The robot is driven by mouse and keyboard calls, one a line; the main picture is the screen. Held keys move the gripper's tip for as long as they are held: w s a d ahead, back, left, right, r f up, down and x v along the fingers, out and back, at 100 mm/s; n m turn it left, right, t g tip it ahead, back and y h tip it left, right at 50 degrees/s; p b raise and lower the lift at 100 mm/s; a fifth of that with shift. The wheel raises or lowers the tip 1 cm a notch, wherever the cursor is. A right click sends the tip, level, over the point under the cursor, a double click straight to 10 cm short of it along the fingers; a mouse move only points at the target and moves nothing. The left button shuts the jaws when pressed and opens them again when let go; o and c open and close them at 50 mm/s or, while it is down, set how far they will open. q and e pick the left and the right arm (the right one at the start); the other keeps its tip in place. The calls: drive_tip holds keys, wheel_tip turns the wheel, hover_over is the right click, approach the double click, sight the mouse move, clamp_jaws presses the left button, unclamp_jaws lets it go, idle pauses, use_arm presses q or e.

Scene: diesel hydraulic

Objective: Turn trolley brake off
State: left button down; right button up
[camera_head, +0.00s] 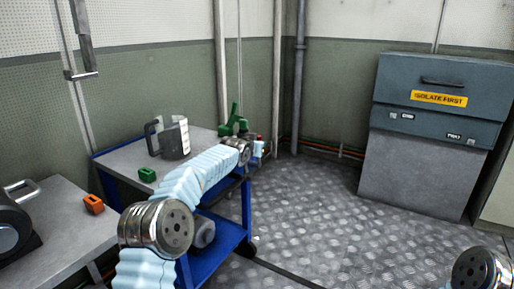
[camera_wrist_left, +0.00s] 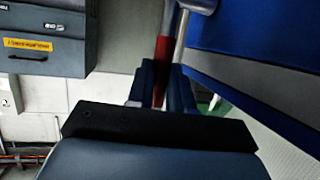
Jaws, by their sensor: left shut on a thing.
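The trolley (camera_head: 123,160) has a grey top and a blue frame, and stands left of centre in the head view. Its blue side (camera_wrist_left: 265,75) fills the upper right of the left wrist view. My left gripper (camera_wrist_left: 162,92) is shut on a red bar (camera_wrist_left: 161,62), which I take to be the brake lever, beside a grey metal rod. In the head view my left arm reaches across the trolley, and the left gripper (camera_head: 258,149) is at its far right end, small and partly hidden by the wrist. My right gripper is out of view; only part of that arm shows.
A grey jug (camera_head: 174,140) and a green block (camera_head: 147,174) are on the trolley top; a green object (camera_head: 235,122) is at its far end. An orange block (camera_head: 94,204) lies on the left bench. A blue-grey cabinet (camera_head: 425,100) stands right. The metal floor between is clear.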

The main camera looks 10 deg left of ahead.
use_arm(q)
drive_tip(key=c, duration=1)
unclamp_jaws()
drive_tip(key=b+v, duration=0.3)
drive_tip(key=v, duration=1.1)
drive_tip(key=shift+w, duration=0.1)
